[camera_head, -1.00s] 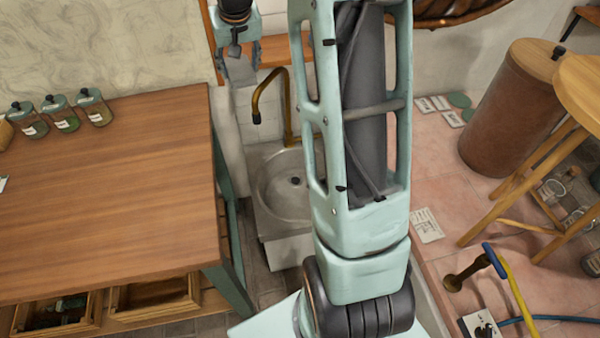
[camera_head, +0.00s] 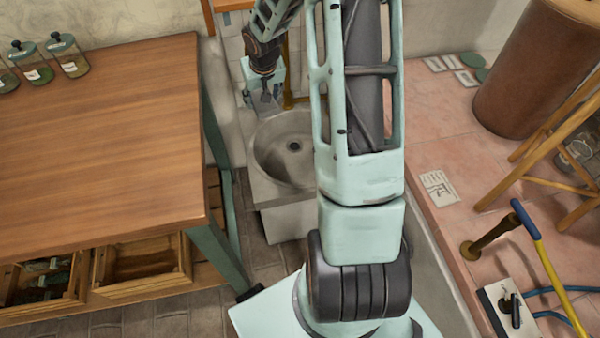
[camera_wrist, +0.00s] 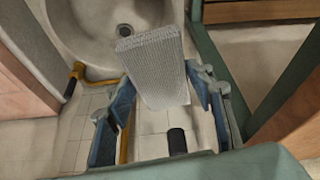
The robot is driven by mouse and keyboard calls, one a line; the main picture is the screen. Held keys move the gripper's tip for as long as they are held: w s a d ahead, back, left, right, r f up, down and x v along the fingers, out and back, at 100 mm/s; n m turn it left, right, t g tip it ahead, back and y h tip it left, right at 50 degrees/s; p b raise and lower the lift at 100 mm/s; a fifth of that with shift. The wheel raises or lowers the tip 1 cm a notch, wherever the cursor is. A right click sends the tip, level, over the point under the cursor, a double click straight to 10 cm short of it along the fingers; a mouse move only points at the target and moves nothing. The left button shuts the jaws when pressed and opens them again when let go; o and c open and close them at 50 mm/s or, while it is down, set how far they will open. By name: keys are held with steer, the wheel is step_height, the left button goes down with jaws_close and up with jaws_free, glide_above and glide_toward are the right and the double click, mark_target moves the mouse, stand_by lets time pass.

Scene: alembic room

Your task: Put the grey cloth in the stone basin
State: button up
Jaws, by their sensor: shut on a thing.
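My gripper (camera_wrist: 160,98) is shut on the grey cloth (camera_wrist: 155,68), a folded, ribbed light-grey block between the two blue fingers in the wrist view. The stone basin (camera_wrist: 85,62) shows behind the cloth at the top of that view, with its dark drain visible. In the head view my gripper (camera_head: 264,100) hangs at the back-left edge of the stone basin (camera_head: 262,186), above its rim. The cloth is too small to make out clearly there. The basin bowl looks empty where visible; my arm hides part of its right side.
A wooden table (camera_head: 100,140) with jars (camera_head: 68,55) and open drawers (camera_head: 140,262) stands left of the basin. A brass tap (camera_wrist: 75,75) is beside the basin. A brown barrel (camera_head: 530,70) and a wooden stool (camera_head: 540,150) are at the right.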

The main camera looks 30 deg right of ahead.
steer(key=w+d+f+b, duration=0.1)
steer(key=d+f+b, duration=0.3)
steer(key=f, duration=0.4)
steer(key=w+d+f+m+b, duration=0.1)
steer(key=d+f+b, duration=0.25)
steer(key=f, duration=0.55)
steer(key=w+d+f+b, duration=0.1)
steer(key=d+f+b, duration=0.25)
steer(key=f, duration=0.45)
steer(key=b, duration=0.7)
glide_above(300, 163)
steer(key=s, duration=0.1)
steer(key=shift+m, duration=0.4)
steer(key=f, duration=1.4)
steer(key=shift+s+a+f, duration=0.1)
steer(key=shift+s+a, duration=0.05)
steer(key=shift+a, duration=0.15)
steer(key=shift+f+b, duration=0.7)
steer(key=shift+f, duration=1.3)
steer(key=shift+f, duration=0.2)
steer(key=o, duration=1.1)
